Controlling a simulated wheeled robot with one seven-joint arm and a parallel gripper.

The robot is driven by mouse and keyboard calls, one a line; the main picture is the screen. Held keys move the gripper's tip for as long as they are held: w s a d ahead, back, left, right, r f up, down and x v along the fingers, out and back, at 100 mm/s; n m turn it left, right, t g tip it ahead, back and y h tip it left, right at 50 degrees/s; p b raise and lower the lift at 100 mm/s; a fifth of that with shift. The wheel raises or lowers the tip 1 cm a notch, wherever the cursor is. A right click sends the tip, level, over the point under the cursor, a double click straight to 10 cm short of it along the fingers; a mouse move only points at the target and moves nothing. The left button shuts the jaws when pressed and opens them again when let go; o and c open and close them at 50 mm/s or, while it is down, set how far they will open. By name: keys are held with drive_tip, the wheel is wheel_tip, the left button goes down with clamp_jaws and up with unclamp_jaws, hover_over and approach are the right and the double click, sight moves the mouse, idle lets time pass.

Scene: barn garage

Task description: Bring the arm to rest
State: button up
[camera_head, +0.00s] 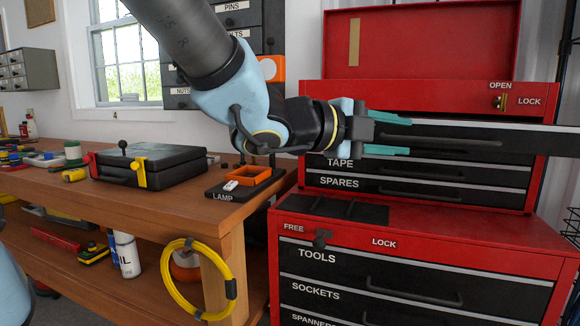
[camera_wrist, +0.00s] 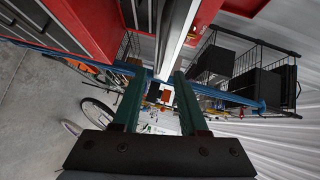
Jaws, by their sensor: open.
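My gripper (camera_head: 408,134) is open at the front of the red upper tool chest, its two teal fingers pointing right. A drawer (camera_head: 540,140) with a black front stands pulled out there, its front reaching the right edge of the head view. The fingers lie above and below the left part of its long dark handle (camera_head: 450,141). I cannot tell whether they touch it. In the wrist view the fingers of my gripper (camera_wrist: 157,85) are apart, with a dark bar and a pale strip running ahead between them. My arm reaches across the top of the head view.
The wooden workbench (camera_head: 130,207) at left holds a black case (camera_head: 150,165) and an orange tray (camera_head: 248,176). A yellow hose coil (camera_head: 168,275) hangs on its front. The red lower cabinet (camera_head: 430,243) stands below my gripper. Wire shelving (camera_wrist: 240,65) shows in the wrist view.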

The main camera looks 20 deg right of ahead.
drive_tip(key=w+a+f+n+t+y+p, duration=0.2)
drive_tip(key=w+a+f+n+t+y, duration=0.25)
drive_tip(key=w+a+n, duration=0.45)
drive_tip(key=w+a+f+n+t+y+p, duration=0.3)
drive_tip(key=w+a+f+n+y, duration=0.25)
drive_tip(key=w+a+n, duration=0.45)
drive_tip(key=a+f+n+g+y+p, duration=0.2)
drive_tip(key=a+f+n+y, duration=0.25)
drive_tip(key=a, duration=0.55)
drive_tip(key=s+a+f+n+g+y+p, duration=0.1)
drive_tip(key=s+a+f+n+g, duration=0.3)
drive_tip(key=s+a+n, duration=0.3)
drive_tip(key=shift+s+a+f+n+g+y+p, duration=0.15)
drive_tip(key=shift+s+a+n+g+y+p, duration=0.25)
drive_tip(key=shift+a+n+g, duration=0.45)
drive_tip(key=shift+w+a, duration=0.1)
drive_tip(key=shift+a, duration=0.2)
